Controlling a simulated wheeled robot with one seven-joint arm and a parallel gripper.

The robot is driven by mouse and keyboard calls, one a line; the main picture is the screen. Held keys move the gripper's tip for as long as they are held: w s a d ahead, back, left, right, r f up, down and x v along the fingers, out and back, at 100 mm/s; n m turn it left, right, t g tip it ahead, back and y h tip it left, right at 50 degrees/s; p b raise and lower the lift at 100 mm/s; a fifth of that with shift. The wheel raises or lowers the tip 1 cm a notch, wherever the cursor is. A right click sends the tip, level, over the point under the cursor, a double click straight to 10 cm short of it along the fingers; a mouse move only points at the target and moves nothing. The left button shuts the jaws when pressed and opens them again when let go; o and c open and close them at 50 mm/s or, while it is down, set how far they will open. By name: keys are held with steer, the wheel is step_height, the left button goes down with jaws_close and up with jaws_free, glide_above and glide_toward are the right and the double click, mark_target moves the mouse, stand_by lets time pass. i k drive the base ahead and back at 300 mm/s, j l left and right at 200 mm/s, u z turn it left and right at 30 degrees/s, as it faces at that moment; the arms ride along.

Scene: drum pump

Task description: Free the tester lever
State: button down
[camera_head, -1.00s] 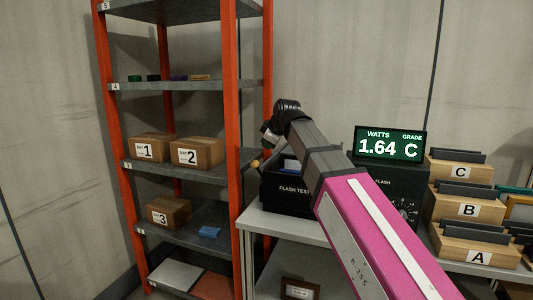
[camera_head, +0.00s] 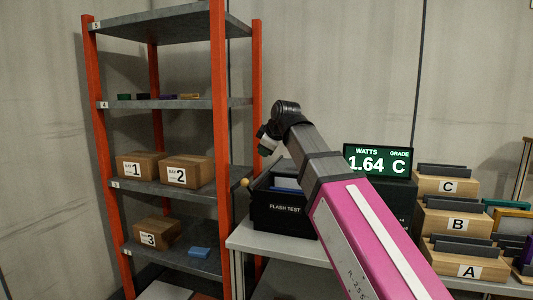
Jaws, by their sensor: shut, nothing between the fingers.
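The black flash tester (camera_head: 283,212), labelled FLASH TEST, stands on the grey table's left end. A blue panel (camera_head: 287,184) shows in its open top. A tan ball knob (camera_head: 245,182), apparently the tester lever's end, sticks out at its upper left. The lever's shaft is mostly hidden. My gripper (camera_head: 266,143) is above and slightly right of the knob, apart from it in the picture. It is shut and empty; its fingertips are hard to make out. The display (camera_head: 378,161) reads 1.64 watts, grade C.
An orange-post shelf (camera_head: 218,150) stands left of the table, close to my gripper, holding boxes 1, 2 and 3 (camera_head: 157,234). Wooden bins C, B and A (camera_head: 468,271) stand at the right. My pink arm hides part of the table (camera_head: 250,240).

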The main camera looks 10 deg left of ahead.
mark_target(244, 182)
steer(key=k, duration=1)
